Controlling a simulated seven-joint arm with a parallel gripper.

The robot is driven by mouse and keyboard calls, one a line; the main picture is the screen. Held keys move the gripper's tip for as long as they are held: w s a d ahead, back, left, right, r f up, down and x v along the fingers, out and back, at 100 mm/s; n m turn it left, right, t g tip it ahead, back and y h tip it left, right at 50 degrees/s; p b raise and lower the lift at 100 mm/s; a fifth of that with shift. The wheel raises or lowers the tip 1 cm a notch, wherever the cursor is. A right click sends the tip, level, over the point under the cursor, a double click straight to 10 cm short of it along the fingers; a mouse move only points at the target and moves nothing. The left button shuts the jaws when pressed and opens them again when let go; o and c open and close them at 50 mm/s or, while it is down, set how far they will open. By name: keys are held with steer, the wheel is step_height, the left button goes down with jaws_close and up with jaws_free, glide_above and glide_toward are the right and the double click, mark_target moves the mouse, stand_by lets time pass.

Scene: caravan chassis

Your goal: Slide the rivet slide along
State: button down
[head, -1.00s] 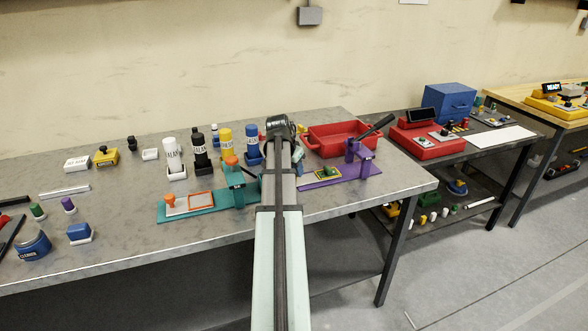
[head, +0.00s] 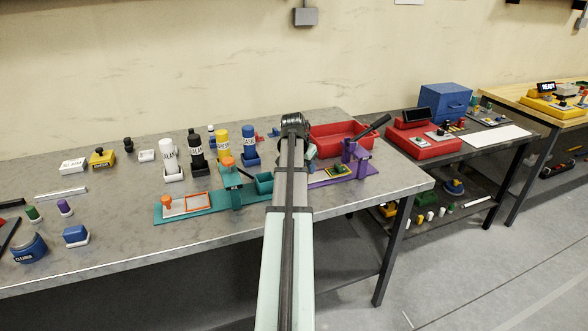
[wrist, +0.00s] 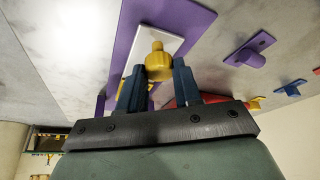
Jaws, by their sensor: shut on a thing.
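A yellow knob (wrist: 158,62) stands on a white plate (wrist: 175,30) in the wrist view; I take it to be the rivet slide. The plate lies on a purple base (wrist: 132,20). The dark blue fingers of my gripper (wrist: 158,78) are closed about the knob, one on each side. In the head view the purple base (head: 318,183) is partly hidden behind my arm, and so are my fingertips. A small green and yellow piece (head: 338,171) shows on this base, left of a purple upright (head: 363,160).
A red tray (head: 340,135) stands behind the purple base. A teal fixture (head: 190,208) and a teal box (head: 264,183) lie left of my arm. Several labelled bottles stand behind the teal fixture. A purple plate with a knob (wrist: 250,50) shows beside the base.

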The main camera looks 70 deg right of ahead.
steer(key=s+d, duration=0.6)
steer(key=shift+s+d, duration=0.2)
steer(key=shift+d, duration=0.05)
steer(key=c, duration=0.8)
jaws_free()
steer(key=v, duration=1.4)
